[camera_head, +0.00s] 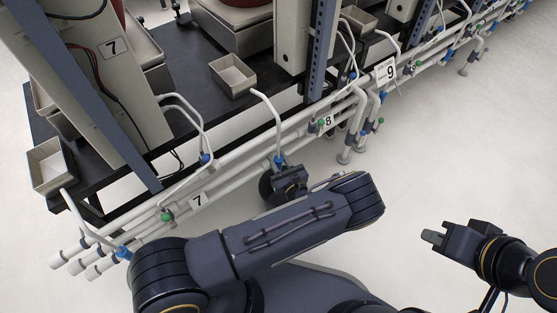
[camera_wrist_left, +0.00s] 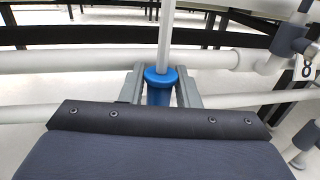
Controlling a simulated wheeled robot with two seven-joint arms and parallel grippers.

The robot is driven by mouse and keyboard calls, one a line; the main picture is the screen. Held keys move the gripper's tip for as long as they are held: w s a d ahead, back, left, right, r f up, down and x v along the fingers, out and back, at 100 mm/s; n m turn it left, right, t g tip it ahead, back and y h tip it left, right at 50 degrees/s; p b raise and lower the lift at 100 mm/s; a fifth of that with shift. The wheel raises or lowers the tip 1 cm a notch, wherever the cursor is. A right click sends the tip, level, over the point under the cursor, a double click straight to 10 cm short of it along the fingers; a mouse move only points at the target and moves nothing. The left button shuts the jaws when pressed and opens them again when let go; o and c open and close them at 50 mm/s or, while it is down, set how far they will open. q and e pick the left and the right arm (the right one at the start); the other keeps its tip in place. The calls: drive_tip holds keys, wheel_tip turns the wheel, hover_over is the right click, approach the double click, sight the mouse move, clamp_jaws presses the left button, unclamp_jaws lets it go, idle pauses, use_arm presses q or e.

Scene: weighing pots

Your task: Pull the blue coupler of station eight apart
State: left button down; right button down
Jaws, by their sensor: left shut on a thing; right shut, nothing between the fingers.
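The blue coupler (camera_head: 279,160) is near the plate marked 8 (camera_head: 327,121), on the white pipes along the rack. A thin white hose (camera_head: 271,117) rises from it. My left gripper (camera_head: 281,169) is shut on the coupler. In the left wrist view the blue coupler (camera_wrist_left: 158,91) stands upright between the two grey fingers of my left gripper (camera_wrist_left: 160,84), with the hose going straight up from its top collar. The coupler's lower part is hidden behind the gripper body. My right gripper (camera_head: 433,238) is shut and empty, over the bare floor at the right.
White pipes (camera_head: 240,163) run along the rack's front edge. Other blue and green fittings sit near the plates marked 7 (camera_head: 198,200) and 9 (camera_head: 389,71). An open metal tray (camera_head: 232,77) stands on the rack behind the hose. The floor (camera_head: 465,150) at the right is clear.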

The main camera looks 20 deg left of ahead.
sight(279, 159)
use_arm(q)
wheel_tip(279, 159, up, 3)
drive_tip(key=shift+r+p, duration=0.15)
drive_tip(key=shift+p, duration=0.75)
drive_tip(key=c, duration=1.3)
unclamp_jaws()
drive_tip(key=p+v, duration=0.1)
drive_tip(key=v, duration=0.7)
drive_tip(key=shift+p, duration=0.3)
